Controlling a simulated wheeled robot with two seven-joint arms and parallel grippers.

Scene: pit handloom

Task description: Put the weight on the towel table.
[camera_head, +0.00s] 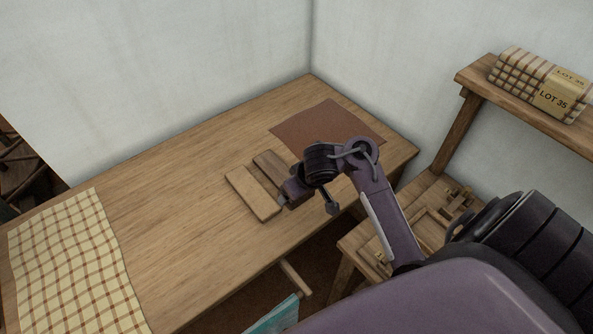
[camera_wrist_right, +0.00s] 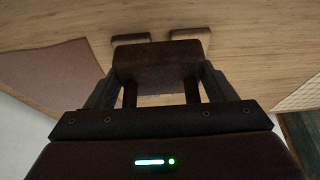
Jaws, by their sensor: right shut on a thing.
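My right gripper (camera_head: 287,202) reaches in from the right over the wooden table (camera_head: 185,215), near its front edge. In the right wrist view my right gripper (camera_wrist_right: 158,88) is shut on a dark block, the weight (camera_wrist_right: 156,58), which lies across between the fingers. In the head view the arm and gripper mostly hide the weight. Table top shows beyond it; I cannot tell whether it touches the table. The checked towel (camera_head: 72,262) lies flat on the table's left end. My left gripper is not in view.
A light board (camera_head: 250,193) and a darker board (camera_head: 271,164) lie beside the gripper. A brown sheet (camera_head: 315,125) lies at the table's back right. A shelf (camera_head: 478,80) holds a checked bundle marked LOT 35 (camera_head: 540,85). The table's middle is clear.

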